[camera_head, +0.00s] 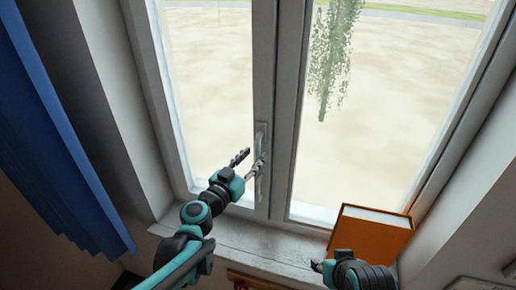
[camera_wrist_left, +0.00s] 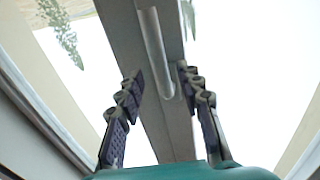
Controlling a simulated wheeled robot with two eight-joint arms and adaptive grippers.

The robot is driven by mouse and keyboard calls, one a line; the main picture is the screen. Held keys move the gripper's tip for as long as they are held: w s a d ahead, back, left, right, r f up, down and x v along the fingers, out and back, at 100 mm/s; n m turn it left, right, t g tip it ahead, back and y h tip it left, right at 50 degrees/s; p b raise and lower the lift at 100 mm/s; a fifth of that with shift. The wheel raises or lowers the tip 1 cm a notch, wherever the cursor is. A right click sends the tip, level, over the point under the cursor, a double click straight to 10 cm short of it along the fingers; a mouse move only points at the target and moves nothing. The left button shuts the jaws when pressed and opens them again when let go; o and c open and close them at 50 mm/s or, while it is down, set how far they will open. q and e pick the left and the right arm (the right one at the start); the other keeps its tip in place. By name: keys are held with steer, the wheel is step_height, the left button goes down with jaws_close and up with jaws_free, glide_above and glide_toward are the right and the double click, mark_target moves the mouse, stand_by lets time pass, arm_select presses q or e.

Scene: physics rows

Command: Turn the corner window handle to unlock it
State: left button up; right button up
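The window handle (camera_head: 260,150) is a pale grey lever on the middle frame of the window, and it hangs pointing down. In the left wrist view the handle (camera_wrist_left: 155,50) lies along the frame, beyond and between the two fingertips. My left gripper (camera_head: 246,165) is open in front of the handle, with one finger on each side in the picture; it also shows in the left wrist view (camera_wrist_left: 160,82). I see no clear contact between the fingers and the handle. My right gripper (camera_head: 318,266) shows only partly at the bottom right, so its opening is unclear.
An orange book (camera_head: 368,234) stands on the window sill (camera_head: 262,241) to the right, close to my right gripper. A blue curtain (camera_head: 55,140) hangs at the left. The window panes are on both sides of the middle frame.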

mark_target(256, 152)
arm_select(q)
steer(key=x, duration=0.3)
steer(key=shift+a, duration=0.15)
steer(key=shift+w+d, duration=0.3)
steer(key=shift+w, duration=0.05)
steer(key=shift+c, duration=0.3)
jaws_close()
